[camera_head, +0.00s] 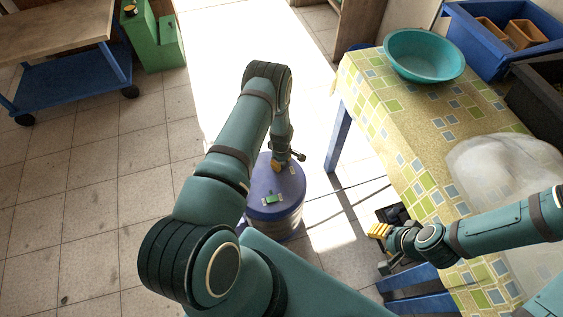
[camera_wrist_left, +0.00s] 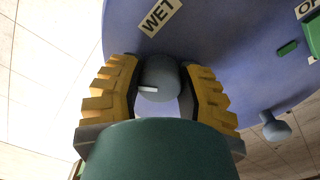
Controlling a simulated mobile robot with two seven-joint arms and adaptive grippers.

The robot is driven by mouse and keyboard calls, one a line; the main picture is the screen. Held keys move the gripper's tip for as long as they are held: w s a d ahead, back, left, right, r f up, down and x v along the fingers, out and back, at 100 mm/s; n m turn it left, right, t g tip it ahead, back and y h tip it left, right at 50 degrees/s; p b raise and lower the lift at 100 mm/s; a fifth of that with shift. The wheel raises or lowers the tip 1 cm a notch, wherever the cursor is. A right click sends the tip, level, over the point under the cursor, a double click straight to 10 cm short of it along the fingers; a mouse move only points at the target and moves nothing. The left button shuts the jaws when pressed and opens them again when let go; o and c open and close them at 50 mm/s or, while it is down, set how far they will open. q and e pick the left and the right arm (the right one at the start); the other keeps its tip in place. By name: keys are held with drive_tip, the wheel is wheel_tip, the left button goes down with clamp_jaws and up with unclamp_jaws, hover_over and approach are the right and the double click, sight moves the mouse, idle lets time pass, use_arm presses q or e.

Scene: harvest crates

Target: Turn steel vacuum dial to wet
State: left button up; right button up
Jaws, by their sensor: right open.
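The steel vacuum (camera_head: 263,226) stands on the floor, with a blue-purple lid and a silver body. Its grey dial (camera_wrist_left: 160,72) with a white pointer mark is on the lid in the left wrist view. The pointer faces left in that view. The WET label (camera_wrist_left: 160,17) lies just above the dial. My left gripper (camera_head: 281,163) is down at the lid. My right gripper (camera_head: 379,231) is open and empty beside the table.
A table with a checkered cloth (camera_head: 375,95) stands at right, bearing a teal basin (camera_head: 424,55), a clear plastic bag (camera_head: 505,165) and a blue crate (camera_head: 480,62). A green switch (camera_wrist_left: 287,48) is on the lid. A blue cart (camera_head: 75,88) stands far left. The left floor is clear.

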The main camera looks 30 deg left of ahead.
use_arm(q)
drive_tip(key=shift+m, duration=0.3)
drive_tip(key=m, duration=0.9)
drive_tip(key=shift+s+m, duration=0.1)
drive_tip(key=shift+m, duration=2)
drive_tip(key=shift+s+f, duration=0.1)
clamp_jaws()
drive_tip(key=o, duration=1.2)
unclamp_jaws()
